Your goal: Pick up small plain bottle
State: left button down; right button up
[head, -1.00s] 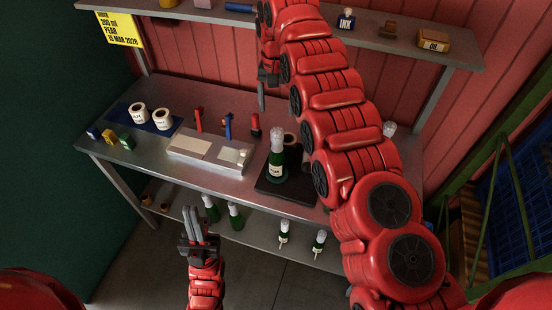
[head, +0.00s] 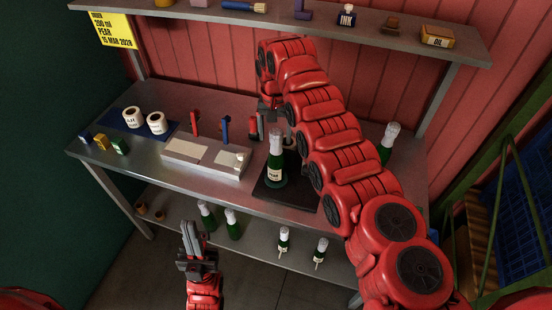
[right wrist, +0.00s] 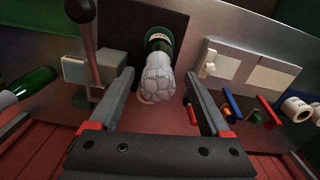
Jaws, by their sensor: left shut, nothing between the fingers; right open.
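A dark green bottle with a white top and a pale label (head: 275,160) stands upright on the black mat (head: 268,193). My right gripper (head: 274,118) is open just behind and above it. In the right wrist view the white bottle top (right wrist: 157,82) lies between the open fingers, with no visible contact. Two green bottles with no label that I can see stand on the lower shelf (head: 206,212) (head: 233,222). Two bottles with pale labels (head: 284,240) (head: 320,250) stand further right there. My left gripper (head: 190,235) is shut and empty in front of the table.
Another white-topped bottle (head: 388,142) stands at the table's right, partly behind my right arm. A grey fixture (head: 205,157), red and blue tools (head: 226,127) and white rolls (head: 155,123) occupy the left half. An upper shelf (head: 300,22) crosses above.

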aim_at(276, 157)
notch_tip(276, 157, down, 3)
jog(key=shift+d+f+p, duration=0.15)
jog(key=shift+p, duration=1.1)
jog(key=shift+f, duration=0.2)
grip_shut()
